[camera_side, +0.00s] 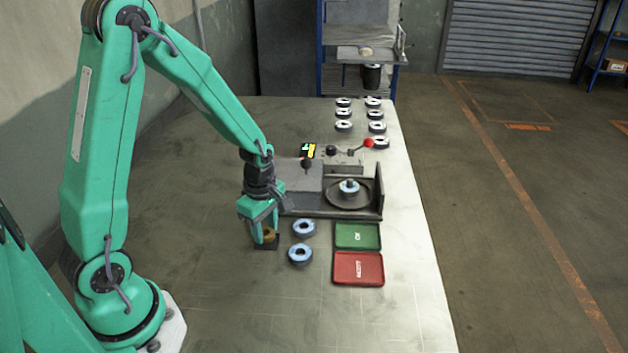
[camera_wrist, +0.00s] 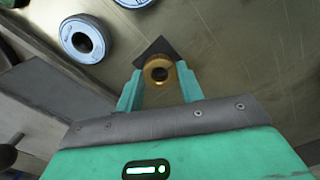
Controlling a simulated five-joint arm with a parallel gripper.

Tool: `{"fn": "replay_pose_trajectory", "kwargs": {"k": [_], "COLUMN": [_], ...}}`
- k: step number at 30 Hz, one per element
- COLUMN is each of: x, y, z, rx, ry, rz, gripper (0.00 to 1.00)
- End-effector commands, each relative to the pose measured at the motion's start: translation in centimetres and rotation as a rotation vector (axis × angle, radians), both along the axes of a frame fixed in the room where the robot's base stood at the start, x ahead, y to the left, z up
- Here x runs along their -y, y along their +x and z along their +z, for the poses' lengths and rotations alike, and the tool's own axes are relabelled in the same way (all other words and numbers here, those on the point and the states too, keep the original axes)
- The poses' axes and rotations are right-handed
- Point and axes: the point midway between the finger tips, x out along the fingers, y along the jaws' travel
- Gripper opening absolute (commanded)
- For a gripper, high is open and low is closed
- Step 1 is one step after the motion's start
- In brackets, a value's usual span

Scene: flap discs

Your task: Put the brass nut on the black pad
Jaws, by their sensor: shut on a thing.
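The brass nut (camera_wrist: 159,70) is a gold ring between the two fingers of my gripper (camera_wrist: 158,84) in the wrist view. My gripper is shut on it. The black pad (camera_wrist: 146,49) is a dark square just behind and under the nut, partly hidden by it. In the side view my gripper (camera_side: 265,230) points down at the pad (camera_side: 263,247), with the brass nut (camera_side: 269,236) low between the fingers, over or on the pad. I cannot tell whether the nut touches the pad.
Two blue-rimmed discs (camera_side: 303,228) (camera_side: 300,254) lie right of my gripper. A green tray (camera_side: 358,247) and a red tray (camera_side: 345,281) lie further right. A grey fixture (camera_side: 300,210) with a disc on its round plate stands behind. The table's front left is clear.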

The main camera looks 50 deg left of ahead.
Motion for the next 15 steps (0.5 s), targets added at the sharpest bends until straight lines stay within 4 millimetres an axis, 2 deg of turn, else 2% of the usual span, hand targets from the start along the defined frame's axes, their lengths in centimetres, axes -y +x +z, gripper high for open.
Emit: {"fn": "replay_pose_trajectory", "kwargs": {"k": [15], "x": [-0.01], "y": [0.02], "z": [-0.89], "rx": [0.0], "ry": [0.0], "rz": [0.0], "gripper": [0.12]}}
